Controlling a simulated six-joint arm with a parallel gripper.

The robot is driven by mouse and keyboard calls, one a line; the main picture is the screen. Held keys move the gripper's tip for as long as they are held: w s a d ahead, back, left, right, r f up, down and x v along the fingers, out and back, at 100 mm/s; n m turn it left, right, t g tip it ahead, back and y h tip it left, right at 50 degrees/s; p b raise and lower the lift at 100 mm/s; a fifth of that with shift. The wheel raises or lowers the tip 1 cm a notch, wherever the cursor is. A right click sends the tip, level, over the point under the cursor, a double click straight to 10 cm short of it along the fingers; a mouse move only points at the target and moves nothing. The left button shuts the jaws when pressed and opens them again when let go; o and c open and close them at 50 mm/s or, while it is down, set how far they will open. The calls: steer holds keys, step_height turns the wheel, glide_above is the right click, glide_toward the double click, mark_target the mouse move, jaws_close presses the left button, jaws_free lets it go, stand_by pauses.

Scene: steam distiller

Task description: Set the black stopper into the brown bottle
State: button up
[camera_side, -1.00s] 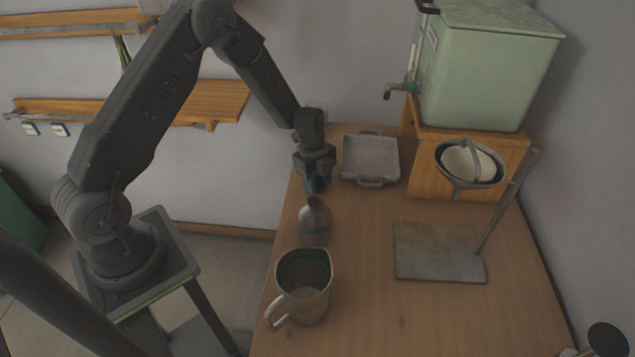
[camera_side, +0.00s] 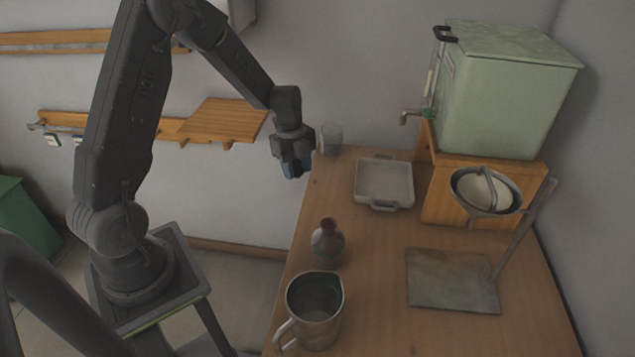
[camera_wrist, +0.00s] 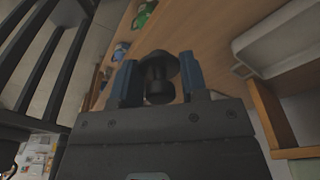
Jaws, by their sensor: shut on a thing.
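The brown bottle (camera_side: 327,243) stands upright on the wooden table, behind the metal jug; its neck looks open and empty. My gripper (camera_side: 295,169) is raised near the table's back left edge, up and to the left of the bottle and apart from it. In the wrist view, the black stopper (camera_wrist: 158,78) sits between the blue fingers of my gripper (camera_wrist: 159,80), which is shut on it. The stopper is hidden in the side view. The bottle is not seen in the wrist view.
A metal jug (camera_side: 314,312) stands close in front of the bottle. A clear glass (camera_side: 331,138) and a pale tray (camera_side: 384,184) are at the back. A stand with a grey base plate (camera_side: 452,281) is to the right, below the green tank (camera_side: 505,92).

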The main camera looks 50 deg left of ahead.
steer(key=shift+s+a+r, duration=0.55)
steer(key=shift+a+r, duration=0.1)
steer(key=shift+a, duration=0.15)
steer(key=d+r, duration=0.5)
steer(key=d, duration=0.7)
step_height(320, 180, up, 3)
glide_above(329, 219)
steer(key=d, duration=0.1)
steer(key=shift+s+d+f, duration=0.1)
steer(key=shift+s+f, duration=0.15)
steer(key=shift+f, duration=1.25)
steer(key=shift+s+f, duration=0.2)
steer(key=shift+f, duration=1.3)
steer(key=shift+f, duration=1)
steer(key=o, duration=1)
steer(key=shift+r, duration=0.1)
